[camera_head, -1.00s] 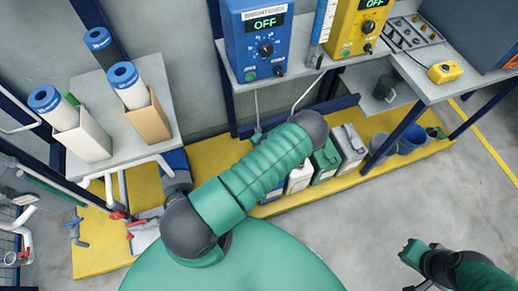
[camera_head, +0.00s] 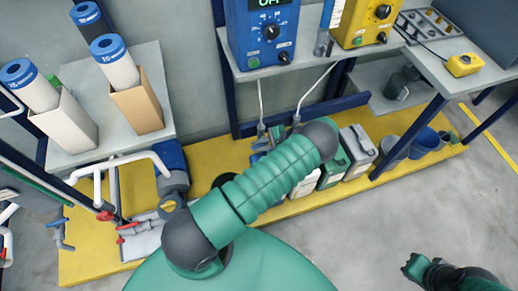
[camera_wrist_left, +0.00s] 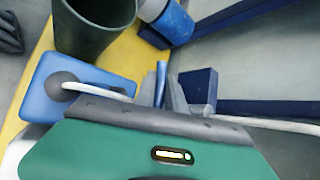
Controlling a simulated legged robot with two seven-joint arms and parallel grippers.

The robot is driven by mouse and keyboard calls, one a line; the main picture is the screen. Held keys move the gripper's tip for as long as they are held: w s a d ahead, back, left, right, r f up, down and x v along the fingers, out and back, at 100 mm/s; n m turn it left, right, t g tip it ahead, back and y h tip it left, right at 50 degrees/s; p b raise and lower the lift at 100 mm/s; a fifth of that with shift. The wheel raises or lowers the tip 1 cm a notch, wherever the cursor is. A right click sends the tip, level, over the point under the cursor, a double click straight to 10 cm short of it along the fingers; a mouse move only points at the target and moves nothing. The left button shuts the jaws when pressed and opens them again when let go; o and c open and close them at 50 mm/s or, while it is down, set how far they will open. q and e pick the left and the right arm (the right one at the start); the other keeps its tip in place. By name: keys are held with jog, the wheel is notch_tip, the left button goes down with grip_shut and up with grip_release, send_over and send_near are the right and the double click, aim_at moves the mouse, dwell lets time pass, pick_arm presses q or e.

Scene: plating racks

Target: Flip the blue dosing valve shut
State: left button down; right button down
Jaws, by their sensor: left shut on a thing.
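In the left wrist view a slim blue lever (camera_wrist_left: 160,84) stands upright between the grey fingers of my left gripper (camera_wrist_left: 167,98). The fingers are shut on it. This looks like the blue dosing valve's handle; its body is hidden behind my green hand. In the head view my green left arm crosses the middle and hides most of that gripper, by the ends of the feed lines under the blue dosing unit (camera_head: 266,32). At bottom right a green and black part (camera_head: 418,268), perhaps my right gripper, is too unclear to show its jaws.
A blue canister (camera_wrist_left: 60,85) and a dark bucket (camera_wrist_left: 95,28) stand close to the left hand. Several jugs stand along the yellow plinth (camera_head: 88,255). Red-handled valves (camera_head: 104,215) and a blue-handled pipe valve (camera_head: 60,235) are at left. The right floor is clear.

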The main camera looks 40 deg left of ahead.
pick_arm(q)
jog(key=shift+w, duration=0.2)
dwell(0.3)
jog(key=c, duration=1.7)
grip_release()
jog(key=p+v, duration=0.2)
jog(key=v, duration=1.5)
jog(key=shift+w+f, duration=0.2)
jog(key=shift+f, duration=0.05)
